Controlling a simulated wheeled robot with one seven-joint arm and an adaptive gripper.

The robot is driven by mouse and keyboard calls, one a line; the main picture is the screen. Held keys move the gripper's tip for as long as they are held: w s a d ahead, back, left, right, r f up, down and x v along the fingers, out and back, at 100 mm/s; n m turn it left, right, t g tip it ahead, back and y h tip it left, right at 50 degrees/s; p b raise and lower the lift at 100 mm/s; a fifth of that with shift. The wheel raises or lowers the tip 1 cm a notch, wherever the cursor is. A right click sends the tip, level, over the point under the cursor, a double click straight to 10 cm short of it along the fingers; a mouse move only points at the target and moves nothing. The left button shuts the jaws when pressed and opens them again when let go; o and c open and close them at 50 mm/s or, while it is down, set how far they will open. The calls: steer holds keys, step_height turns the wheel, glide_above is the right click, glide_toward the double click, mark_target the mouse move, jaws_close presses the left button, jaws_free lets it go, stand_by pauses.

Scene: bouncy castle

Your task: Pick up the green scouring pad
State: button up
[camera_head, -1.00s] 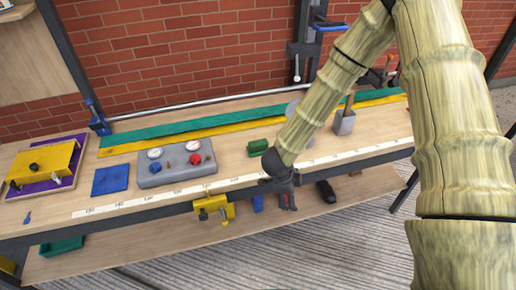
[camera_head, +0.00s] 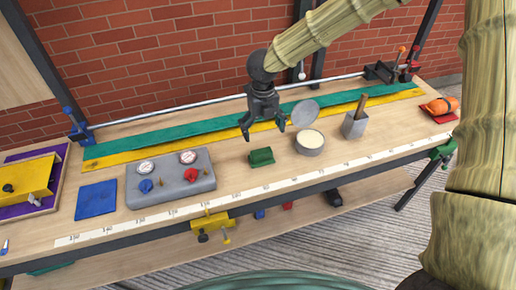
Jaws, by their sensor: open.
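The green scouring pad (camera_head: 261,157) is a small dark green block lying on the wooden workbench top, behind the ruler strip on the bench's front edge. My gripper (camera_head: 263,131) is open and empty, with its fingers pointing down. In the picture it sits just above the pad and appears apart from it. How far above or behind the pad it is, I cannot tell for sure.
A round tin (camera_head: 310,143) with a raised lid stands right of the pad. A grey gauge box (camera_head: 170,180) stands left, beside a blue square (camera_head: 96,200). A grey holder (camera_head: 354,125) is farther right. Yellow (camera_head: 130,156) and green (camera_head: 150,140) strips run behind.

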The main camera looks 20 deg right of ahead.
steer(key=shift+w+a+r, duration=0.1)
steer(key=shift+a+r, duration=0.05)
steer(key=shift+r, duration=0.1)
steer(key=shift+a+f, duration=0.1)
steer(key=shift+f, duration=0.1)
glide_above(261, 151)
steer(key=f, duration=0.3)
steer(key=f+p, duration=0.1)
steer(key=shift+w+d+f, duration=0.2)
steer(key=shift+w+d, duration=0.05)
steer(key=shift+w, duration=0.15)
steer(key=shift+s+f, duration=0.2)
steer(key=shift+f, duration=0.05)
steer(key=shift+s+a+f+p, duration=0.15)
steer(key=shift+f+p, duration=0.25)
steer(key=shift+f, duration=0.9)
steer(key=shift+s+f+p, duration=0.1)
steer(key=shift+f+p, duration=0.3)
steer(key=shift+f, duration=0.85)
steer(key=shift+c, duration=0.4)
steer(key=c, duration=1.1)
steer(key=shift+r, duration=0.1)
